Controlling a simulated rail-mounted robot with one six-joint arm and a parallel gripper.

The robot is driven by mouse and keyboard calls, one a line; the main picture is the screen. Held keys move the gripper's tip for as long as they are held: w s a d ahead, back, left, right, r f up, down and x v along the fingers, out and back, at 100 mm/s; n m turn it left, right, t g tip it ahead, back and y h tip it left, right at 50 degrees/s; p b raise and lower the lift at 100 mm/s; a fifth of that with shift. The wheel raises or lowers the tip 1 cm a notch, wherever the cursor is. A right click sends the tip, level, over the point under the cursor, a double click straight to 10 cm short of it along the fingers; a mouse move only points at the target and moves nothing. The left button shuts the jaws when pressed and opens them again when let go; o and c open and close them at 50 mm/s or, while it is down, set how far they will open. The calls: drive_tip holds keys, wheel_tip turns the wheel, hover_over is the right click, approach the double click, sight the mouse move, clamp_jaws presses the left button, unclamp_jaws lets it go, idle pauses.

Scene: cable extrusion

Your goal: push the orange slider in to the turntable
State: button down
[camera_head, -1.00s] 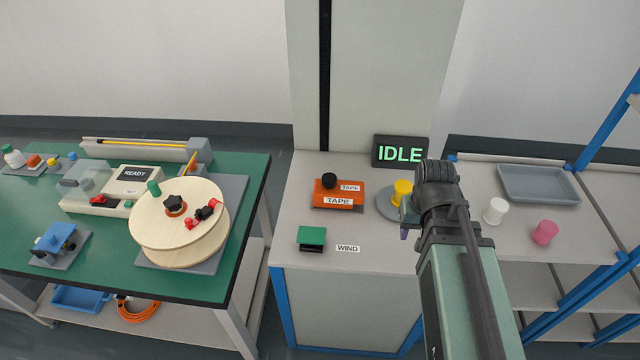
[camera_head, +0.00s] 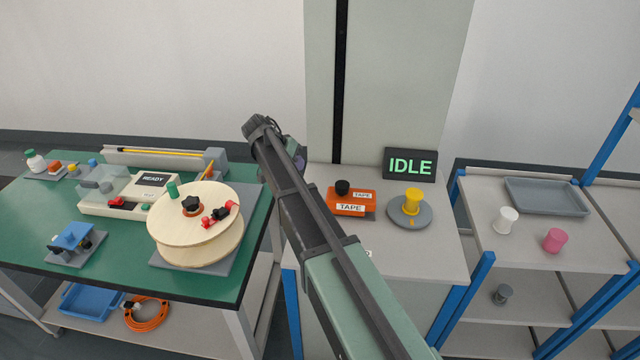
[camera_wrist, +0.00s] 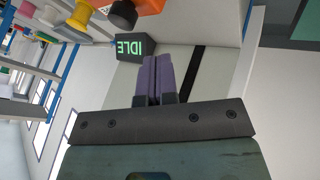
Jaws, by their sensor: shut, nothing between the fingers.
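The orange slider (camera_head: 345,209), a block with TAPE labels and a black knob (camera_head: 342,187), sits on the grey cabinet top, left of the turntable and apart from it. The turntable (camera_head: 397,217) is a grey disc bearing a yellow spool (camera_head: 413,200). In the wrist view the slider's orange side (camera_wrist: 148,6) and the yellow spool (camera_wrist: 76,17) are cut by the top edge. My gripper's purple fingers (camera_wrist: 154,80) are shut and empty. In the head view my gripper is mostly hidden behind my arm, up and left of the slider, touching nothing that I can see.
An IDLE display (camera_head: 410,164) stands behind the turntable. A green bench (camera_head: 120,275) at left carries a large wooden reel (camera_head: 180,225). Shelves at right hold a white spool (camera_head: 505,220), a pink spool (camera_head: 555,240) and a grey tray (camera_head: 546,197). My arm covers the cabinet's left part.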

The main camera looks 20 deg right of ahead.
drive_tip(key=shift+f, duration=0.1)
drive_tip(key=b, duration=0.9)
approach(328, 193)
drive_tip(key=w+d+f, duration=0.2)
drive_tip(key=d+f, duration=0.1)
drive_tip(key=f, duration=0.2)
drive_tip(key=d, duration=0.1)
drive_tip(key=s+d+r, duration=0.1)
drive_tip(key=s+d+p, duration=0.1)
drive_tip(key=shift+s+r, duration=0.15)
drive_tip(key=shift+r, duration=0.1)
